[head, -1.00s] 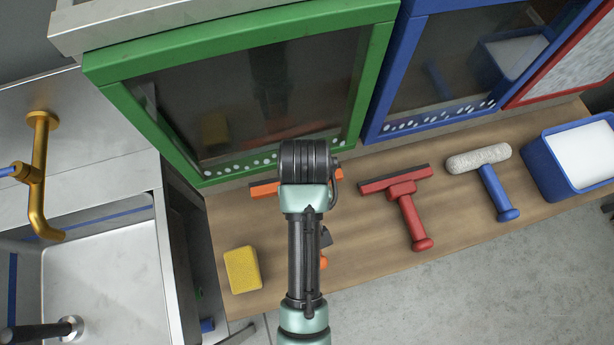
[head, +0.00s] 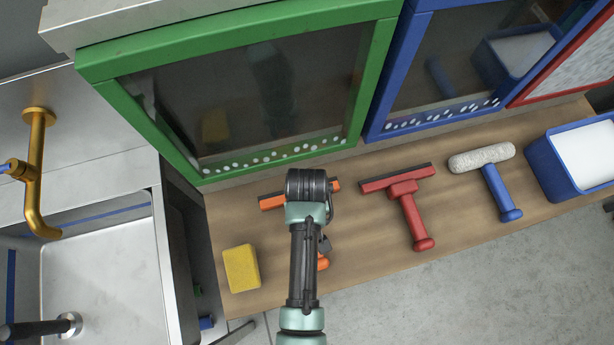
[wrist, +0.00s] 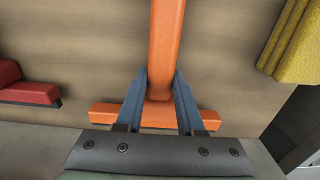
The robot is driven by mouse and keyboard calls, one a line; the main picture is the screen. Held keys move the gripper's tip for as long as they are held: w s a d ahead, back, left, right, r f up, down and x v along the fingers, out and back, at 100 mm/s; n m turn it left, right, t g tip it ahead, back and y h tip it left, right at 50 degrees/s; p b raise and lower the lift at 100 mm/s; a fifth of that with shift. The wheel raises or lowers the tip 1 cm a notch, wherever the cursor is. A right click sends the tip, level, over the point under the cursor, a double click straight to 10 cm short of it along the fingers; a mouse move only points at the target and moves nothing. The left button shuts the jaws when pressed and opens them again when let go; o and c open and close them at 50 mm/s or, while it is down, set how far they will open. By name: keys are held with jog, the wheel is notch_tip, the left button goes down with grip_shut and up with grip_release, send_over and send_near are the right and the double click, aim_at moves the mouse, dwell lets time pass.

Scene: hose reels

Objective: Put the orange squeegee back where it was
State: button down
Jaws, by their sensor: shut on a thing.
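The orange squeegee (head: 272,202) is at the wooden shelf, between the yellow sponge and the red squeegee. My arm hides most of it in the head view; the ends of its head and the tip of its handle show. In the wrist view its orange handle (wrist: 166,45) runs up the picture from the crossways head (wrist: 105,114). My gripper (wrist: 160,82) is shut on the handle close to the head, one blue-grey finger on each side. I cannot tell whether the squeegee touches the shelf.
The wooden shelf (head: 375,240) also holds a yellow sponge (head: 241,269), a red squeegee (head: 405,190), a blue-handled roller (head: 493,180) and a blue bucket (head: 560,170). Green-framed (head: 240,45) and blue-framed glass panels stand behind. A sink (head: 95,260) is left.

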jog(key=shift+f, duration=0.15)
jog(key=c, duration=0.5)
grip_release()
notch_tip(320, 180, up, 12)
jog(key=shift+r, duration=0.2)
dwell(0.4)
